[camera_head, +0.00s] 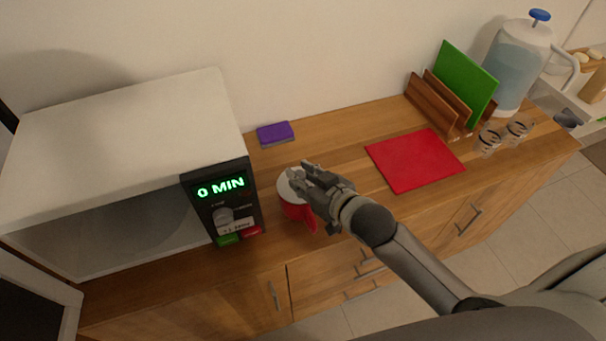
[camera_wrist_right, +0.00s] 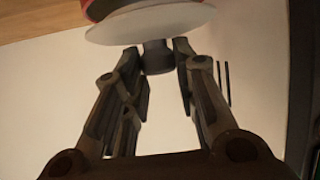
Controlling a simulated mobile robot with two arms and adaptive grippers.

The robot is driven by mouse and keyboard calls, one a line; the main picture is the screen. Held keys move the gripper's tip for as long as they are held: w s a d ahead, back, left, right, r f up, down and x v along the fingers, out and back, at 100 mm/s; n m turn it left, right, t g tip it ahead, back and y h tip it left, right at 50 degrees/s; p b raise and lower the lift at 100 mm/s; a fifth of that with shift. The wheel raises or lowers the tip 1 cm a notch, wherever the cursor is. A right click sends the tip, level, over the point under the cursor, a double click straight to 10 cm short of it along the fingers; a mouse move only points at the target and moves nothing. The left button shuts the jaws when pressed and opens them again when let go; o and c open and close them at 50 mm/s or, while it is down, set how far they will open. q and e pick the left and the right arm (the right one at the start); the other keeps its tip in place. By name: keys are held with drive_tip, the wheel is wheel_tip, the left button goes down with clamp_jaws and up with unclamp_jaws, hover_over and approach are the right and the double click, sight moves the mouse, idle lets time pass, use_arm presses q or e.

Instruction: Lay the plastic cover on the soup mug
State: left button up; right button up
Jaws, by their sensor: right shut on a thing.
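The red soup mug (camera_head: 297,212) stands on the wooden counter just right of the microwave, its handle towards the front right. The pale round plastic cover (camera_head: 285,189) is over the mug's mouth, partly hidden by my right gripper (camera_head: 303,178). In the right wrist view my right gripper (camera_wrist_right: 158,58) is shut on the grey knob (camera_wrist_right: 157,55) of the cover (camera_wrist_right: 150,24). The red mug (camera_wrist_right: 100,9) shows right behind the cover there. I cannot tell whether the cover touches the rim or is slightly above it. My left gripper is not in view.
The open microwave (camera_head: 120,125), reading 0 MIN, stands close left of the mug. A purple sponge (camera_head: 275,133) lies behind. A red mat (camera_head: 414,160), a wooden rack with a green board (camera_head: 464,82), a water jug (camera_head: 515,65) and small glass jars (camera_head: 488,142) are to the right.

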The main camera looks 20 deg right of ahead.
drive_tip(key=shift+f+p, duration=0.3)
drive_tip(key=shift+f, duration=0.2)
idle(1.4)
drive_tip(key=o, duration=1.1)
drive_tip(key=shift+s, duration=0.1)
drive_tip(key=v, duration=1.2)
